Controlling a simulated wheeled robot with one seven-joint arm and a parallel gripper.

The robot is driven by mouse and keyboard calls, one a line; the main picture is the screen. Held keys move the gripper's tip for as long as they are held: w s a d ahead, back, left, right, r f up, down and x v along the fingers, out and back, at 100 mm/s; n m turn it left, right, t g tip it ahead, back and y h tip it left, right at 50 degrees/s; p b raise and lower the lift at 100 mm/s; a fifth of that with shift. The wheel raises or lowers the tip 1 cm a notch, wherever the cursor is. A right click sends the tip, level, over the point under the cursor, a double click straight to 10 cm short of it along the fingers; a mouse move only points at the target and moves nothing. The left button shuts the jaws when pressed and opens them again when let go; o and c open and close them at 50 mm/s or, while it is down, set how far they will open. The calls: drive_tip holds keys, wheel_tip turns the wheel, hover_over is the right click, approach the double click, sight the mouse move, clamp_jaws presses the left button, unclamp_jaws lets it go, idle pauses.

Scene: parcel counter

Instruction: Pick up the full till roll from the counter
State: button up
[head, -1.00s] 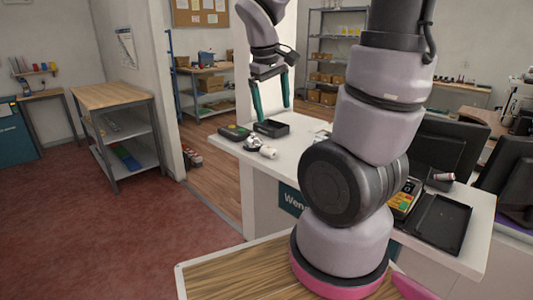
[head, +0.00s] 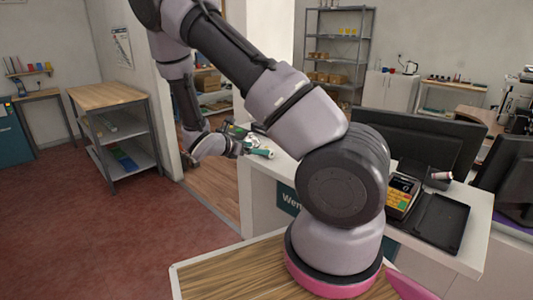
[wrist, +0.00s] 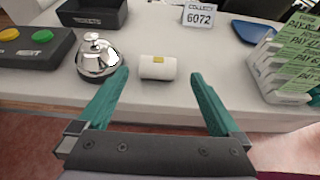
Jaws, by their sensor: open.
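A white till roll (wrist: 158,67) with a small yellow label lies on its side on the white counter (wrist: 230,107), near its edge. In the wrist view my gripper (wrist: 160,76) is open, its teal fingers spread to either side of the roll. The roll lies just ahead of the fingertips, between their lines, with no contact visible. In the head view my gripper (head: 258,145) is low at the counter's left end, and my arm hides part of it. A second small roll (head: 442,176) lies beside the black tray at the counter's right.
A silver bell (wrist: 98,58) stands close left of the roll, near my left fingertip. A "COLLECT 6072" card (wrist: 198,14) stands behind.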

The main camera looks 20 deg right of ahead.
sight(263, 158)
drive_tip(key=x, duration=0.4)
drive_tip(key=shift+d+f, duration=0.15)
drive_tip(key=shift+d, duration=0.1)
drive_tip(key=shift+w+x, duration=0.15)
drive_tip(key=shift+x, duration=1.2)
drive_tip(key=shift+w+x, duration=0.15)
drive_tip(key=shift+x, duration=1.2)
drive_tip(key=c, duration=1.3)
